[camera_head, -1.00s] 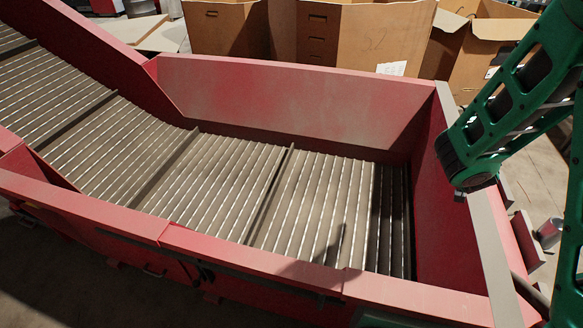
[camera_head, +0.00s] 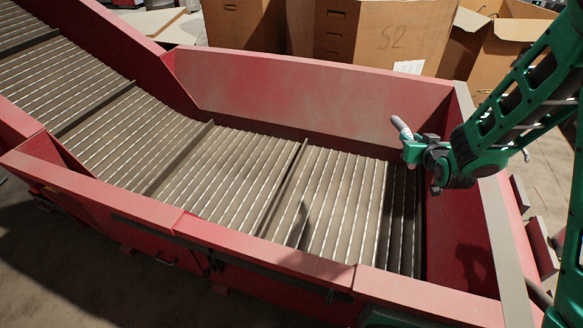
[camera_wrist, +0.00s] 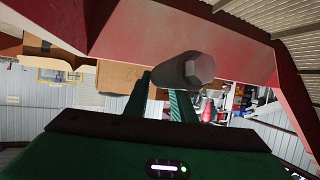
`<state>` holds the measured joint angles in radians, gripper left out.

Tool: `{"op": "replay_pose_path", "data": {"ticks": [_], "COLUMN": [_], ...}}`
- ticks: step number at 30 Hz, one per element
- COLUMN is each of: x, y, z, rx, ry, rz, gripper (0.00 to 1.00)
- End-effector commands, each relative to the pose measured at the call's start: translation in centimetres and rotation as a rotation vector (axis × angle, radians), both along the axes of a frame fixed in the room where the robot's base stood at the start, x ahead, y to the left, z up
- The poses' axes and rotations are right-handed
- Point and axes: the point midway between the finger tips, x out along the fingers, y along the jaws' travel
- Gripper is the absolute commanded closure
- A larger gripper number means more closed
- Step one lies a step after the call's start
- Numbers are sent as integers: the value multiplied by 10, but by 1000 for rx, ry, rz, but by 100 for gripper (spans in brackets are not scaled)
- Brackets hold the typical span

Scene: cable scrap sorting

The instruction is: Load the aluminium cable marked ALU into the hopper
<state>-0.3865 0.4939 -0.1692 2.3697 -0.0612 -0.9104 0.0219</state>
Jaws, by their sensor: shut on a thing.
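My gripper (camera_head: 408,150) is above the right end of the red hopper (camera_head: 330,88), inside its right wall. It is shut on a short grey cable piece (camera_head: 401,127), which sticks up and slightly left from the jaws in the head view. In the wrist view the cable (camera_wrist: 184,71) shows its pale end face close to the camera, between the two fingers (camera_wrist: 160,98). No marking on the cable can be read. The hopper's ribbed belt (camera_head: 330,200) below the gripper is bare.
The belt slopes up to the upper left (camera_head: 75,80). The hopper's right wall (camera_head: 505,240) stands under my arm. Large brown cardboard boxes (camera_head: 385,35) stand behind the far wall. Open room lies over the belt, left of the gripper.

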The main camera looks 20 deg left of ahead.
Motion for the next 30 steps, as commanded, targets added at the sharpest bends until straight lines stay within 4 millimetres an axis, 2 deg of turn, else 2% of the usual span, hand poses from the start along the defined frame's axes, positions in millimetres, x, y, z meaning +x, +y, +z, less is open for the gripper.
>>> {"op": "replay_pose_path", "data": {"ticks": [6, 9, 12, 16, 19, 30], "x": [6, 4, 2, 0, -1, -1], "y": [72, 101, 118, 128, 130, 130], "z": [27, 43, 56, 61, 56, 17], "rx": [5, 2, 0, -2, -1, -1], "ry": [-6, -5, -3, 1, 3, 5], "rz": [241, 345, 410, 448, 454, 452], "gripper": [100, 100, 100, 100, 100, 100]}}
